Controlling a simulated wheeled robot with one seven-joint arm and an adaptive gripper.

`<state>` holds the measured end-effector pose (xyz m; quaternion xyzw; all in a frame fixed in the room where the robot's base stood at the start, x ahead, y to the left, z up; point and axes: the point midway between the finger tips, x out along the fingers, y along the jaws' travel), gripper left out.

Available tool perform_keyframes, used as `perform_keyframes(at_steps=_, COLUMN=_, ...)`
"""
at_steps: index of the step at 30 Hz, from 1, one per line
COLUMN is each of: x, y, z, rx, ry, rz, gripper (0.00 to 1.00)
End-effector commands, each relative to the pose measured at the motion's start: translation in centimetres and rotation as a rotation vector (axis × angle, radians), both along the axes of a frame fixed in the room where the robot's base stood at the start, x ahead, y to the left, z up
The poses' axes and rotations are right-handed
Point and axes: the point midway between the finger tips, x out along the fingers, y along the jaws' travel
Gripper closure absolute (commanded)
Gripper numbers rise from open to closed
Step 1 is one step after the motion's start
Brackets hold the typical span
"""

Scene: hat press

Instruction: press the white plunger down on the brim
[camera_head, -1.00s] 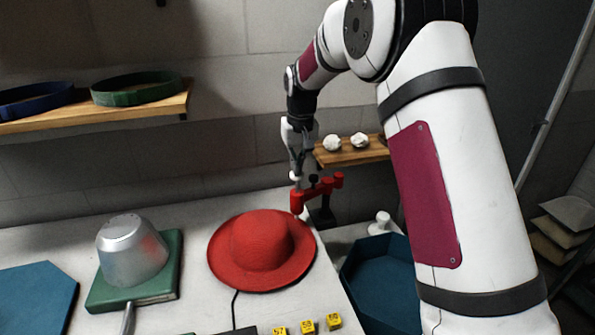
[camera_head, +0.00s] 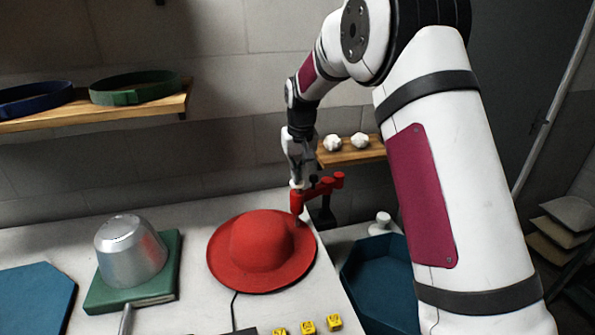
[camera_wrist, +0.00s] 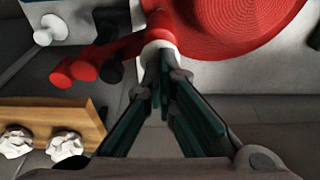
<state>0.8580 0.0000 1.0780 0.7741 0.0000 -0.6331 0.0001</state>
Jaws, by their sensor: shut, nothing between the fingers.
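The red hat (camera_head: 262,241) lies brim-down on the pale table, crown up. At its back right edge stands a press with a red arm (camera_head: 325,187) on a dark post. The white plunger (camera_head: 297,184) is a small white cap at the arm's hat-side end. My gripper (camera_head: 299,176) points down with shut fingers right above the cap. In the wrist view, the closed fingertips (camera_wrist: 161,62) overlap the white plunger (camera_wrist: 156,44) and seem to touch it. Below the cap the red end reaches the brim's edge; whether it bears on the brim I cannot tell.
A metal hat block (camera_head: 130,250) sits on a green base at the left. A blue tray (camera_head: 376,285) and a white knob (camera_head: 383,218) are at the right. A small shelf (camera_head: 352,152) with two white lumps is behind. Yellow cubes (camera_head: 307,327) lie in front.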

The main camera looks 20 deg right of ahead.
Motion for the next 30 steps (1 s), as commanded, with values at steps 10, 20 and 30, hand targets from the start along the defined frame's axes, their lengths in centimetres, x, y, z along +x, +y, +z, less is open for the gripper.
perform_keyframes(at_steps=10, x=0.0, y=0.0, z=-1.1, rx=0.0, ry=0.001, rz=0.0, gripper=1.0)
perform_keyframes(at_steps=20, x=-0.1, y=0.0, z=-1.6, rx=-0.001, ry=0.003, rz=0.0, gripper=1.0)
perform_keyframes(at_steps=30, x=-0.1, y=-0.1, z=-1.7, rx=-0.001, ry=0.005, rz=0.0, gripper=1.0)
